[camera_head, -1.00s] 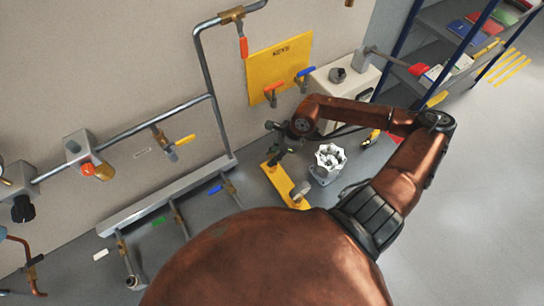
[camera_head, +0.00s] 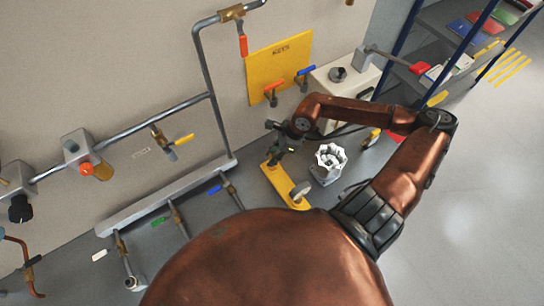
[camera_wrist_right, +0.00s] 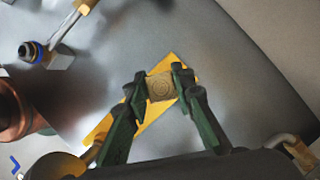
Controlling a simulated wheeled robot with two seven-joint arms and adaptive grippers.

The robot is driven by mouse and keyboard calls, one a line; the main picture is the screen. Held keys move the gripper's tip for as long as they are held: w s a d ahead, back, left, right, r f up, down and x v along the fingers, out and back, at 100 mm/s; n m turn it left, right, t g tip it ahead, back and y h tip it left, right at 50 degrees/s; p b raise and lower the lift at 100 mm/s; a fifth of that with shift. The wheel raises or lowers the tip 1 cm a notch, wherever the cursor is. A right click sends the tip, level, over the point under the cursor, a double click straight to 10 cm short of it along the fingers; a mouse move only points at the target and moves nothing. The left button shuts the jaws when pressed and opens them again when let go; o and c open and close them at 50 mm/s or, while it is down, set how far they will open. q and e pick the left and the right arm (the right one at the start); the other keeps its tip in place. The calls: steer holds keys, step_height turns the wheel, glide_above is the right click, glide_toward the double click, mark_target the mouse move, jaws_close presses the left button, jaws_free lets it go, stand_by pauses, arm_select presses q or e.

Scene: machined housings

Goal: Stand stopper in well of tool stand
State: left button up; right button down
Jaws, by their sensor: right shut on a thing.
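My right gripper (camera_wrist_right: 160,84) is shut on a small tan, square-ended piece with a round mark on its face, which I take for the stopper (camera_wrist_right: 161,87). In the head view the right gripper (camera_head: 274,158) is small and dark, over the far part of a long yellow plate (camera_head: 280,180), which may be the tool stand. The yellow plate (camera_wrist_right: 150,119) also shows behind the fingers in the wrist view. I cannot tell whether the piece touches it, and no well is clearly visible. My left gripper is not in view.
A pale fluted housing (camera_head: 330,157) stands right of the yellow plate. A grey round-topped piece (camera_head: 301,189) is at the plate's near end. Pipes with coloured valve handles (camera_head: 217,190) lie to the left. A pale cabinet (camera_head: 345,80) stands behind my arm.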

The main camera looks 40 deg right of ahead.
steer(key=shift+f+b, duration=1.5)
steer(key=shift+f, duration=0.2)
steer(key=c, duration=1.6)
jaws_free()
steer(key=shift+d, duration=0.1)
steer(key=shift+v, duration=5.95)
